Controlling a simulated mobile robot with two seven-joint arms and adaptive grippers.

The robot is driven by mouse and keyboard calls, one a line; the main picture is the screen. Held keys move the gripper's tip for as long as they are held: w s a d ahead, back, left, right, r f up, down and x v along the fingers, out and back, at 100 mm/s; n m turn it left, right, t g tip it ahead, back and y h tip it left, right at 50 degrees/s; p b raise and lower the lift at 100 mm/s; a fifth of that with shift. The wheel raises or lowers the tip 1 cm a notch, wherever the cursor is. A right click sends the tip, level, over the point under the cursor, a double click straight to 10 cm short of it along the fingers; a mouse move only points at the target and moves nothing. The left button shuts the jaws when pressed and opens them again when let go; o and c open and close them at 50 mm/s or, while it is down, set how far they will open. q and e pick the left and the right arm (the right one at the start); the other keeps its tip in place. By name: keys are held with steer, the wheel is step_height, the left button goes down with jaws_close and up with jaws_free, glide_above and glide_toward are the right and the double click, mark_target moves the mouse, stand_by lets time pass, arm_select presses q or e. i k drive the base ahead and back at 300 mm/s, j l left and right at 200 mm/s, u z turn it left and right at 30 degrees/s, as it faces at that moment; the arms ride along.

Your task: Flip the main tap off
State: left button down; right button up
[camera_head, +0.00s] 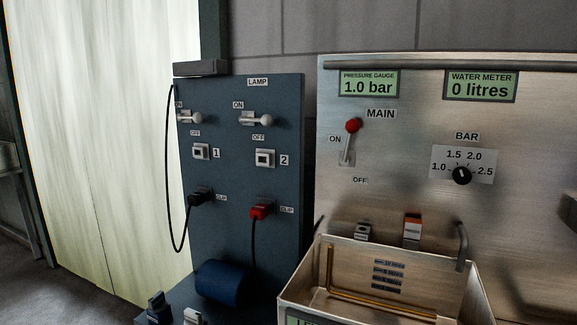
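The main tap (349,142) is a lever with a red knob on the steel panel (400,205), below the label MAIN. Its lever points up, with the red knob at the top beside the ON label (335,139). The OFF label (360,181) is below it. Neither of my grippers is in the head view, and nothing touches the lever.
A pressure gauge (368,84) reads 1.0 bar and a water meter (481,87) reads 0 litres. A BAR dial (461,175) is right of the lever. A steel basin (400,310) juts out below. A dark blue lamp panel (230,150) with switches and cables stands left.

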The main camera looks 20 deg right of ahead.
mark_target(352, 125)
steer(key=j+z, duration=1.25)
steer(key=j, duration=0.25)
steer(key=k+l, duration=0.1)
steer(key=l, duration=0.2)
